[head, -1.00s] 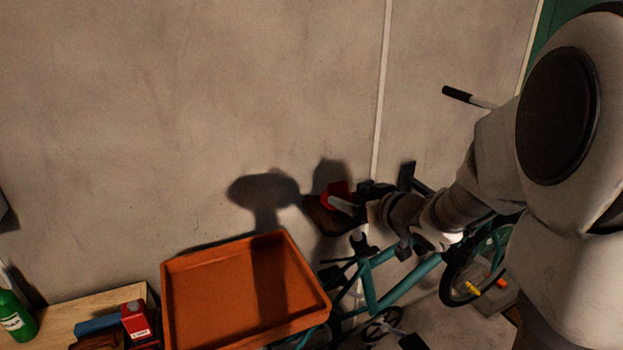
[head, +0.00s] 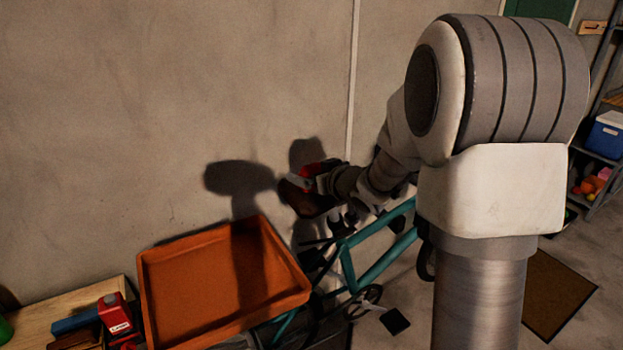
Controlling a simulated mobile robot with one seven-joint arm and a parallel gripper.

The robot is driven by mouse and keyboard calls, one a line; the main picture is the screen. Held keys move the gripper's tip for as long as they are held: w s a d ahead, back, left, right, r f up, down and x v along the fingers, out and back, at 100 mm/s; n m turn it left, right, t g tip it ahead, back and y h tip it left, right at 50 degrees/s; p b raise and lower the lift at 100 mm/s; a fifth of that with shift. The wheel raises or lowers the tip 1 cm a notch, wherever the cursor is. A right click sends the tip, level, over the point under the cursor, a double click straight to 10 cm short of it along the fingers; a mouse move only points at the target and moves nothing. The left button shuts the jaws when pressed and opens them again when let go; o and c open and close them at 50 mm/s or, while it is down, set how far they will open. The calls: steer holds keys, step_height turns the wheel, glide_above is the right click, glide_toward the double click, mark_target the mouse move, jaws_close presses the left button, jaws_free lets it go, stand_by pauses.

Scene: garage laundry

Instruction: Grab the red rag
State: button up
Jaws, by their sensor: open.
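The red rag (head: 311,169) is a small red patch by the wall, at the brown bicycle saddle (head: 306,201). Only part of it shows; my gripper and arm hide the rest. My gripper (head: 304,181) is at the rag, with a pale finger across its lower left side. The jaws are open. I cannot tell whether the fingers touch the rag or whether it lies between them.
A teal bicycle (head: 378,258) stands below my arm. An orange tray (head: 205,285) is left of it. A wooden bench (head: 35,318) with a red container (head: 115,313) is at lower left. A shelf (head: 590,160) stands at far right.

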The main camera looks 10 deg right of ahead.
steer(key=c, duration=1.3)
steer(key=shift+o, duration=0.2)
